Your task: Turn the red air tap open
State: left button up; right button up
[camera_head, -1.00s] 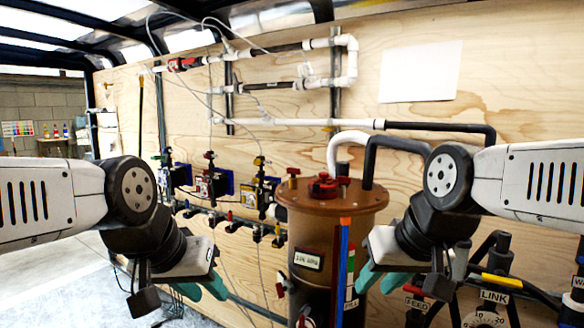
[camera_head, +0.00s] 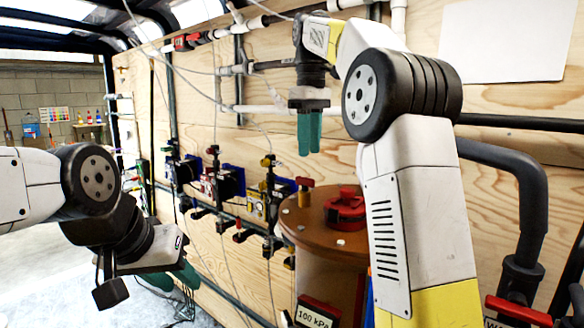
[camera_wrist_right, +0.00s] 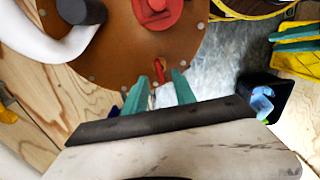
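A red-handled tap (camera_head: 305,184) with a brass-coloured body stands on the brown lid of the tank, near the lid's left edge. Its red handle (camera_wrist_right: 158,70) also shows in the right wrist view, beyond and between the fingertips. My right gripper (camera_head: 309,150) points down, above the tap and apart from it. Its teal fingers (camera_wrist_right: 157,88) are spread in the wrist view, with nothing held. My left gripper (camera_head: 176,278) hangs low at the left, well away from the tap. Its fingers look apart and empty.
A larger red cap (camera_head: 346,205) sits on the tank lid (camera_head: 325,240), right of the tap. A pressure display (camera_head: 314,314) reads 100 kPa. Several small valves (camera_head: 215,185) line the plywood wall. A thick grey hose (camera_head: 510,180) bends at the right, beyond my right arm.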

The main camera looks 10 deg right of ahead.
aim_at(305, 182)
jog(key=shift+w+a, duration=0.2)
jog(key=shift+w, duration=0.25)
jog(key=shift+w+f, duration=0.1)
jog(key=shift+f, duration=3.7)
grip_shut()
